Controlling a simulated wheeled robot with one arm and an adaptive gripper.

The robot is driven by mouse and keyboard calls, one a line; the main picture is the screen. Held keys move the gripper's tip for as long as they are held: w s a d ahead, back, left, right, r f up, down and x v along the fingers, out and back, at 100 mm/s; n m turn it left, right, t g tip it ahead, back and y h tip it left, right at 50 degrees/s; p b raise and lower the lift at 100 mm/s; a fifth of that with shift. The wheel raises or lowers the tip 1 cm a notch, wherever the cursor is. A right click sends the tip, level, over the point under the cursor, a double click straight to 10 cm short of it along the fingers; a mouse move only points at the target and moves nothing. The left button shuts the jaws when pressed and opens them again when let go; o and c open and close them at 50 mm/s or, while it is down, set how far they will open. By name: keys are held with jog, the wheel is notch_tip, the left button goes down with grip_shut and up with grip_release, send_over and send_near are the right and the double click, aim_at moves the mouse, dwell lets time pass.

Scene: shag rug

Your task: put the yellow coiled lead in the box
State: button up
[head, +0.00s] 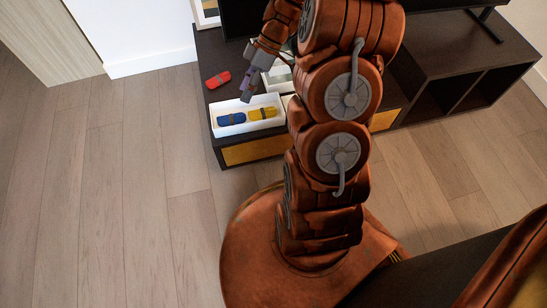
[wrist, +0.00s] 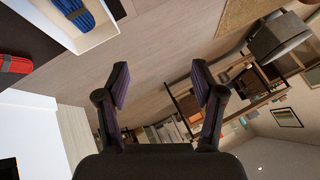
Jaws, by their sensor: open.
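The yellow coiled lead (head: 262,113) lies inside the white box (head: 213,126), in its right part in the head view. The white box stands on the dark cabinet; part of its wall shows at the top left of the wrist view (wrist: 97,37). My gripper (head: 248,92) is raised near the box's back side in the head view, apart from the yellow lead. In the wrist view my gripper (wrist: 160,78) is open, with nothing between its fingers. The yellow lead is out of sight in the wrist view.
A blue coiled lead (head: 231,119) lies in the box left of the yellow one. A red coiled lead (head: 218,80) lies on the dark cabinet (head: 213,58) behind the box. A dark screen stands at the back. Open wooden floor (head: 100,190) lies to the left.

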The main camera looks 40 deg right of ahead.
jog(key=s+a+r+m+g+h, duration=0.35)
jog(key=s+a+r, duration=0.45)
jog(key=s+a, duration=0.35)
jog(key=s+r+m+h, duration=0.2)
jog(key=s+m+h, duration=0.2)
jog(key=s, duration=1.1)
jog(key=shift+r+m, duration=0.25)
jog(key=shift+m, duration=1.2)
jog(key=shift+r+t, duration=0.1)
jog(key=shift+t, duration=0.15)
